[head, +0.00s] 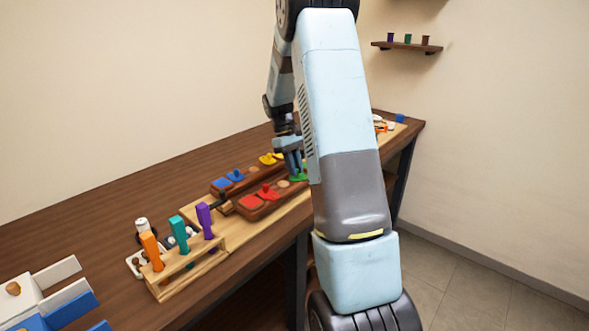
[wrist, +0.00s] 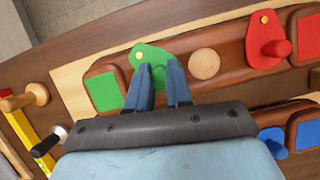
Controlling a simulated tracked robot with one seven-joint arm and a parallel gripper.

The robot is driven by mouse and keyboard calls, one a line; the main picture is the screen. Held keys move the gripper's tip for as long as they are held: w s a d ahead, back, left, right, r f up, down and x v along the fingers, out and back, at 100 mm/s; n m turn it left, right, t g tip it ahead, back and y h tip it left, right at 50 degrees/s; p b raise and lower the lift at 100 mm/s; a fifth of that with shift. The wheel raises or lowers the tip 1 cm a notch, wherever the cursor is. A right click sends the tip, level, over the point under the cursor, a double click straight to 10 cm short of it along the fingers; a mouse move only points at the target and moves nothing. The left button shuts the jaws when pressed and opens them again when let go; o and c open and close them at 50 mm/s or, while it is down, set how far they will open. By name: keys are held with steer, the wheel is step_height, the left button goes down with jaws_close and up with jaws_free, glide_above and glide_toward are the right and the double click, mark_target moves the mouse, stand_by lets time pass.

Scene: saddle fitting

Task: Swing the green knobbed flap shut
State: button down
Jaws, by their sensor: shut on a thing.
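The green knobbed flap (wrist: 148,52) lies on a brown wooden saddle block (wrist: 122,72) in the wrist view, with a yellow pivot dot at its upper left. A green square (wrist: 103,92) lies to its left on the same block, uncovered. My gripper (wrist: 159,68) is over the flap, its two blue fingers shut on the flap's knob, which they mostly hide. In the head view my gripper (head: 292,166) reaches down to the green flap (head: 299,177), which is partly hidden by my arm.
A red knobbed flap (wrist: 265,42) and a round wooden disc (wrist: 204,64) are to the right on the same block. A blue flap (wrist: 271,141) sits on the neighbouring block. A rack with orange, teal and purple handles (head: 178,234) stands nearer on the table.

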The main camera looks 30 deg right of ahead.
steer(key=m, duration=0.1)
steer(key=d+m+y, duration=0.1)
steer(key=m, duration=0.1)
steer(key=shift+w+m, duration=0.3)
steer(key=shift+w, duration=0.1)
steer(key=shift+w+d+m+y, duration=0.15)
steer(key=shift+m+y, duration=0.15)
steer(key=shift+m, duration=0.35)
steer(key=shift+d+m+y, duration=0.2)
steer(key=shift+m+y, duration=0.1)
steer(key=shift+m, duration=0.3)
steer(key=shift+w+d+m+y, duration=0.15)
steer(key=shift+m+y, duration=0.15)
steer(key=shift+m, duration=0.35)
steer(key=shift+d, duration=0.1)
steer(key=c, duration=1.1)
jaws_free()
steer(key=shift+o, duration=0.2)
steer(key=v, duration=1.3)
steer(key=shift+d+r, duration=0.15)
steer(key=shift+r, duration=0.15)
